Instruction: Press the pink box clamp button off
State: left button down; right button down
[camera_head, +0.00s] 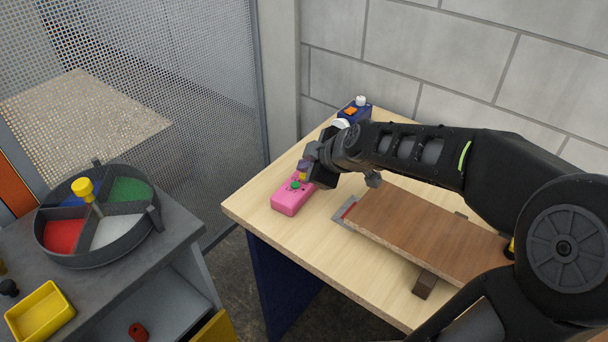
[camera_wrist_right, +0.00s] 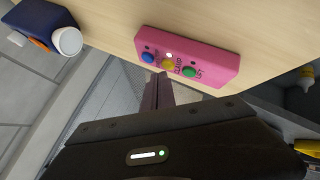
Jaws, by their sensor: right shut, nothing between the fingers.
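The pink box (camera_head: 290,198) lies on the wooden table near its left edge. In the right wrist view the pink box (camera_wrist_right: 222,62) shows a blue button (camera_wrist_right: 148,57), a yellow button (camera_wrist_right: 168,64) and a green button (camera_wrist_right: 189,72), with small dark lettering and a small white spot near the yellow one. My right gripper (camera_head: 303,174) is shut and empty, its fingers pointing at the box. In the right wrist view the fingertips (camera_wrist_right: 160,76) appear close below the yellow button; I cannot tell whether they touch. My left gripper is not in view.
A brown board (camera_head: 430,228) lies on the table right of the box, beneath my right arm. A blue box (camera_head: 355,112) with orange and white parts stands at the back. A grey side table (camera_head: 150,262) at left bears a divided round tray (camera_head: 75,261) and a yellow bin (camera_head: 38,312).

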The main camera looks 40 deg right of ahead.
jog(key=shift+f+b, duration=0.4)
jog(key=shift+b, duration=0.2)
dwell(0.5)
jog(key=shift+r, duration=0.1)
jog(key=shift+r+p, duration=0.55)
jog(key=shift+r, duration=0.35)
jog(key=shift+r+p, duration=1.85)
jog(key=shift+r, duration=1.05)
